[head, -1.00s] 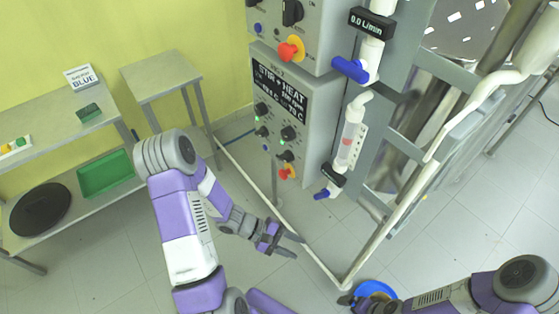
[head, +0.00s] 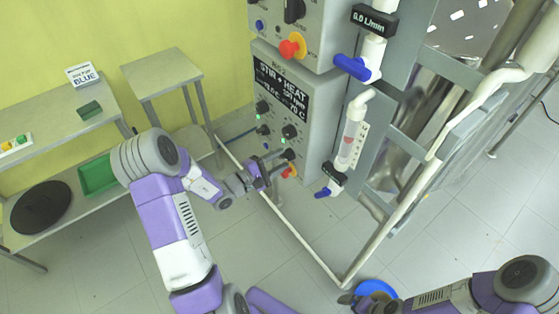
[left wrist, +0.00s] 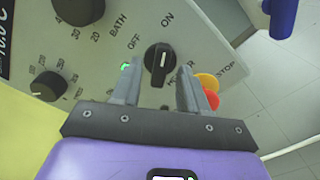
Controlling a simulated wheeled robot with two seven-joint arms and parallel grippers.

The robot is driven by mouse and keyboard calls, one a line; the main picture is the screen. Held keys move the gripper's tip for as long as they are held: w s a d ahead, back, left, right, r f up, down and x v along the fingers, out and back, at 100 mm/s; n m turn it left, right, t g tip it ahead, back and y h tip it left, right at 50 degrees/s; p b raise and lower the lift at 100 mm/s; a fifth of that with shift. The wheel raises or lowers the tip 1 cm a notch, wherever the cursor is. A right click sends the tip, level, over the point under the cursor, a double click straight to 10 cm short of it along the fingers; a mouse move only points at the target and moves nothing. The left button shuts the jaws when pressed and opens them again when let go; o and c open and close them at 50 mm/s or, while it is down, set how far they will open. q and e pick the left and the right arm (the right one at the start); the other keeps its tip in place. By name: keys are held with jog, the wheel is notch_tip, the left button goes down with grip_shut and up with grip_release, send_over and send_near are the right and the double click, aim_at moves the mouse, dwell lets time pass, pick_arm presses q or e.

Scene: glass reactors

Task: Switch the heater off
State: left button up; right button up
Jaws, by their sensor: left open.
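The stir and heat control box (head: 318,125) stands in the middle of the head view. Its black heater switch (left wrist: 159,54) is a rotary knob marked OFF and ON in the left wrist view. Its white mark points up towards ON, and a green lamp (left wrist: 125,66) beside it is lit. My left gripper (left wrist: 158,74) is open, with one finger on each side of the knob; contact cannot be told. In the head view the left gripper (head: 281,161) is at the box's lower front. My right gripper (head: 352,299) is at the bottom edge, too small to read.
A red stop button (left wrist: 211,99) on a yellow base sits just right of the fingers. A bath dial (left wrist: 48,86) is to the left. Above is another box with a red button (head: 290,48). A pale floor pipe (head: 300,240) runs below. A blue round object (head: 376,290) lies near my right gripper.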

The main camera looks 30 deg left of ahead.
pick_arm(q)
jog(key=shift+w+d, duration=0.1)
jog(key=shift+w, duration=0.15)
grip_shut()
jog(key=shift+n, duration=0.5)
jog(key=n+p, duration=0.3)
jog(key=n, duration=0.2)
jog(key=shift+r+n+p, duration=0.1)
jog(key=shift+n+p, duration=0.2)
jog(key=shift+p, duration=0.05)
jog(key=n+p, duration=0.3)
jog(key=n, duration=0.2)
jog(key=shift+n, duration=0.4)
